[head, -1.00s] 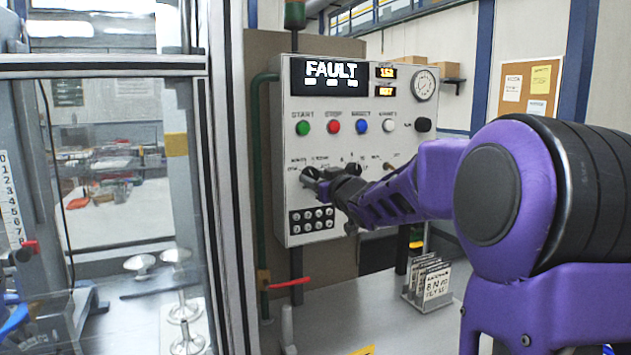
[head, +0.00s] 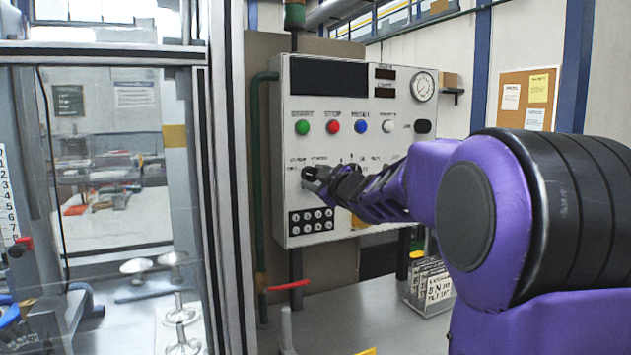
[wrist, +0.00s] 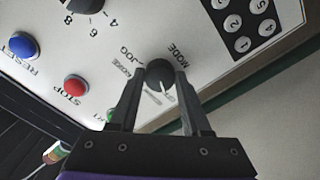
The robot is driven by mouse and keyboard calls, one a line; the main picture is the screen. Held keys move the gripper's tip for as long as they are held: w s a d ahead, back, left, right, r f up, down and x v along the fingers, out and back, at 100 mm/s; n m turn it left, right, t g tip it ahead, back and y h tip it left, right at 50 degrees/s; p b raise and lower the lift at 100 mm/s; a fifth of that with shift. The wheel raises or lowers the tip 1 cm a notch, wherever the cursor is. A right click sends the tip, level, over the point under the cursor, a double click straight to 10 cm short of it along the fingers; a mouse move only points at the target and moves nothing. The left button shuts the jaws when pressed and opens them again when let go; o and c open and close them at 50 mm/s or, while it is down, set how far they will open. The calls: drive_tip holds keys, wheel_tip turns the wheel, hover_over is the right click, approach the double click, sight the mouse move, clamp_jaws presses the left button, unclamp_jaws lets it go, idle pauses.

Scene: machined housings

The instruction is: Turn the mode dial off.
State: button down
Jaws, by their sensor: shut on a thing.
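The mode dial (wrist: 159,72) is a round black knob on the pale control panel (head: 345,113), beside the printed word MODE in the wrist view. My gripper (wrist: 158,82) has one finger on each side of the knob and is shut on it. A light pointer line on the knob points toward the small labels at the lower side, which are too blurred to read surely. In the head view my gripper (head: 313,179) is at the panel's left side and hides most of the dial. The display (head: 328,77) at the panel's top is dark.
Green (head: 302,127), red (head: 333,126), blue (head: 360,126) and white (head: 388,126) buttons sit above my gripper. A black keypad (head: 311,221) is just below it. A glazed frame (head: 222,180) stands to the left. A card holder (head: 430,287) stands on the bench.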

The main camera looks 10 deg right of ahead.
idle(0.5)
drive_tip(key=shift+c, duration=1.8)
unclamp_jaws()
